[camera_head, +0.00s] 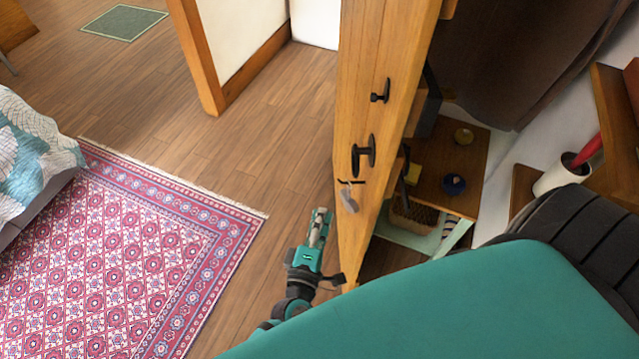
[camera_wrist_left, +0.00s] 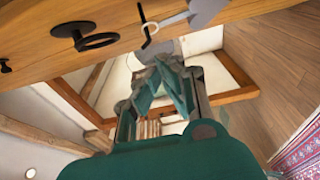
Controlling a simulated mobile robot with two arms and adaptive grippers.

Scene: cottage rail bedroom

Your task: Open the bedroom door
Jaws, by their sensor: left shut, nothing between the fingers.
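The wooden door (camera_head: 368,110) stands in the middle of the head view, seen at a steep angle. It bears a black lever handle (camera_head: 363,155), a smaller black latch (camera_head: 380,91) above it, and a grey tag (camera_head: 348,200) hanging from a small black hook. In the left wrist view the door (camera_wrist_left: 45,35) spans the top, with its black handle (camera_wrist_left: 82,36) and the grey tag (camera_wrist_left: 207,11). My left gripper (camera_head: 321,222) is shut and empty, low beside the door's left edge, apart from the handle. It also shows in the left wrist view (camera_wrist_left: 166,72). My right gripper is not in view.
A patterned pink rug (camera_head: 120,255) and a bed (camera_head: 35,150) lie to the left. A wooden post (camera_head: 197,60) and white wall stand behind. Right of the door are shelves (camera_head: 455,165) with small items and a basket (camera_head: 412,217). Bare wooden floor (camera_head: 270,130) is free between rug and door.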

